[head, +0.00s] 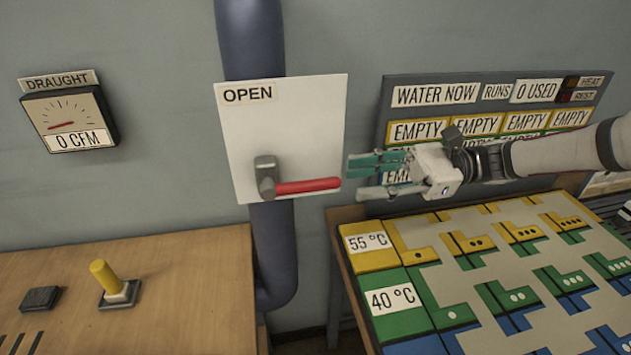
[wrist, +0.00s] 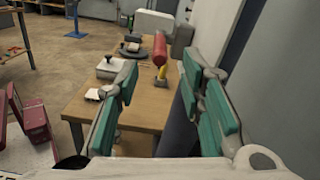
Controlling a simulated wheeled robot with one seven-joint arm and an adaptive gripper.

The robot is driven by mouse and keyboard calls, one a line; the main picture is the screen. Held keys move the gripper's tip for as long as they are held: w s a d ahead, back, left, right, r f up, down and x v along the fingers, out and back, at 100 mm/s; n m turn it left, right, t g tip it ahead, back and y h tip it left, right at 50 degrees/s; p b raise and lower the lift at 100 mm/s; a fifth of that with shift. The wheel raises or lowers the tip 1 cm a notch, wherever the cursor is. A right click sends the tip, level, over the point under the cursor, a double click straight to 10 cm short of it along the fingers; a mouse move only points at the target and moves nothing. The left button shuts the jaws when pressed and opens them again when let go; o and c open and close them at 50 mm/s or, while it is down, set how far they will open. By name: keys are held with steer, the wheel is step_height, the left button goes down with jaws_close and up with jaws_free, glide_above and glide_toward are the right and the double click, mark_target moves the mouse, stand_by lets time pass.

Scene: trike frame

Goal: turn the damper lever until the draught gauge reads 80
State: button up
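The damper lever has a red handle (head: 308,185) pointing right from a grey pivot (head: 266,176) on a white plate marked OPEN at its top left. The draught gauge (head: 69,119) on the wall at left reads 0 CFM, its needle pointing left. My gripper (head: 354,176) is just right of the handle's free end, its green-padded fingers spread apart and empty. In the wrist view the red handle (wrist: 160,46) shows end-on beyond and between the open fingertips (wrist: 160,70). I see no contact between them.
A dark pipe (head: 252,40) runs behind the plate. A wooden table (head: 190,290) at left holds a yellow peg (head: 106,277) and a dark block (head: 40,298). At right, a board of coloured blocks (head: 480,260) lies below my arm, with a sign panel (head: 436,94) behind.

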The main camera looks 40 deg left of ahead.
glide_toward(278, 190)
steer(key=x, duration=0.4)
steer(key=shift+w+a+f+p, duration=0.1)
steer(key=shift+a+f+p, duration=0.2)
steer(key=shift+a+p, duration=0.1)
jaws_close()
